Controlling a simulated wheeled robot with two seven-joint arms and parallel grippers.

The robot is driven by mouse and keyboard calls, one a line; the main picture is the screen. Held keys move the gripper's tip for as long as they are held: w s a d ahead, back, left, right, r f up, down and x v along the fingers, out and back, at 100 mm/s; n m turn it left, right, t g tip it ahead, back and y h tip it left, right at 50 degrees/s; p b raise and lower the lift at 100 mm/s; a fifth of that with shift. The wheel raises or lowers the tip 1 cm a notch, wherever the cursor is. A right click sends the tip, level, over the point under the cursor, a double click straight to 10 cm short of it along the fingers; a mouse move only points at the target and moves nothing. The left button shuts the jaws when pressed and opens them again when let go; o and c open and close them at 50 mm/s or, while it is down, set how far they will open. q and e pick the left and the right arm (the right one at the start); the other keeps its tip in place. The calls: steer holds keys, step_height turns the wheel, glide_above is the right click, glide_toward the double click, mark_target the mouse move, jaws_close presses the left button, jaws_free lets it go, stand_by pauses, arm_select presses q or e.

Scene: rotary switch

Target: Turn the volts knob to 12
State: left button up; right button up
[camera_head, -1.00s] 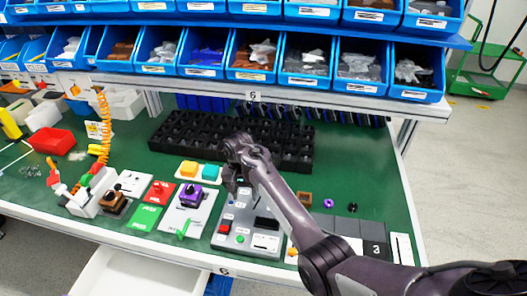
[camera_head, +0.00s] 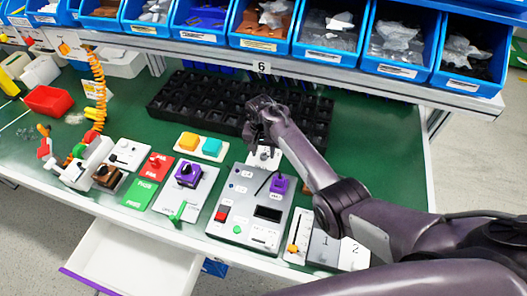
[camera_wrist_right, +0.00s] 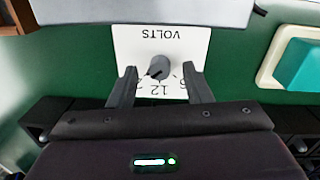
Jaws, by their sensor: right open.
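The volts knob (camera_wrist_right: 160,67) is a round grey knob on a white plate (camera_wrist_right: 185,42) marked VOLTS, upside down in the right wrist view. The number 12 shows below the knob, with a 6 to its right and a partly hidden mark to its left. The knob's pointer appears to lean toward the lower left, near 12. My right gripper (camera_wrist_right: 161,82) is open, its two fingers on either side of the knob's near side, with gaps to it. My left gripper is not in view.
A grey panel (camera_head: 240,190) with a purple switch (camera_head: 279,184) lies in front of the plate. A black compartment tray (camera_head: 185,100) is behind. Yellow and teal buttons (camera_head: 201,146) sit to the left. Blue bins (camera_head: 260,27) hang above the back.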

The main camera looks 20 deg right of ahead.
steer(key=shift+w+f, duration=0.1)
steer(key=shift+f, duration=0.35)
steer(key=shift+d+f, duration=0.1)
steer(key=shift+f, duration=0.15)
steer(key=shift+c, duration=1.3)
jaws_close()
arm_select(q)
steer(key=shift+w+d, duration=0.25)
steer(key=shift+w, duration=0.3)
